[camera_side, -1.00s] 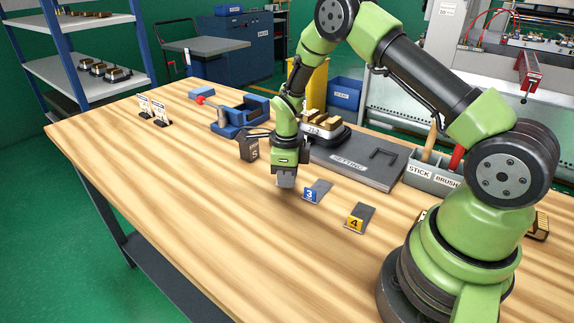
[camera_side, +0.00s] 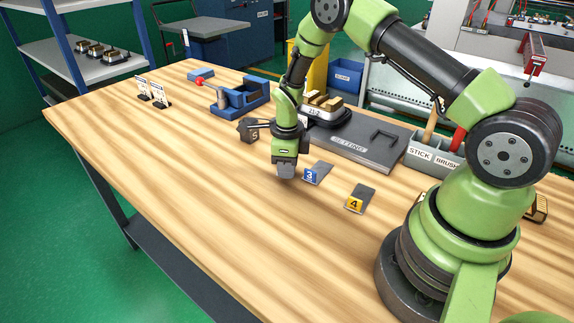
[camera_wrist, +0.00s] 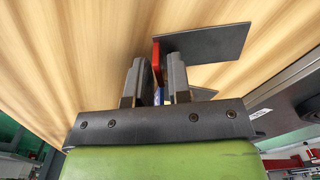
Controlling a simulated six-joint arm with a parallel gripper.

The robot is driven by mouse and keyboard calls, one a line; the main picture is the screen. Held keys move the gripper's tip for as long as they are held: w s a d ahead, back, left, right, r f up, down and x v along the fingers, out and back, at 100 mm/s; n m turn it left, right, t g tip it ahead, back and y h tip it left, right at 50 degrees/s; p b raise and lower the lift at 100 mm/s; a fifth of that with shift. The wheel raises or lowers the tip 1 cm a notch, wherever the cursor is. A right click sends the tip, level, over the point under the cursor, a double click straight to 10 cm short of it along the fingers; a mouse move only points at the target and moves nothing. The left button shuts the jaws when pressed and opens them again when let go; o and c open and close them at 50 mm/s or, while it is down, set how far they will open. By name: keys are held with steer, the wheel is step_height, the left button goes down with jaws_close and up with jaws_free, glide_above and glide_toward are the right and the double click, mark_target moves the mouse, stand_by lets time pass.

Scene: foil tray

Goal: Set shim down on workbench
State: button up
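My gripper (camera_side: 286,172) points down just above or at the workbench (camera_side: 190,190), left of the shim with the blue 3 tag (camera_side: 310,176). The shim with the yellow 4 tag (camera_side: 355,205) lies further right. Part of another plate (camera_wrist: 203,93) and a blue tag show beyond the fingers.
Behind my gripper are a dark block (camera_side: 248,131) and a grey SETTING plate (camera_side: 350,147) with a handle. A blue vise (camera_side: 240,97), two small sign stands (camera_side: 152,92) and a STICK/BRUSH box (camera_side: 430,160) stand around. The wood at the front left is bare.

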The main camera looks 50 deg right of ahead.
steer(key=shift+r, duration=0.1)
steer(key=shift+r, duration=2.15)
steer(key=o, duration=0.6)
steer(key=shift+c, duration=0.2)
steer(key=shift+r, duration=0.1)
steer(key=shift+r, duration=1.9)
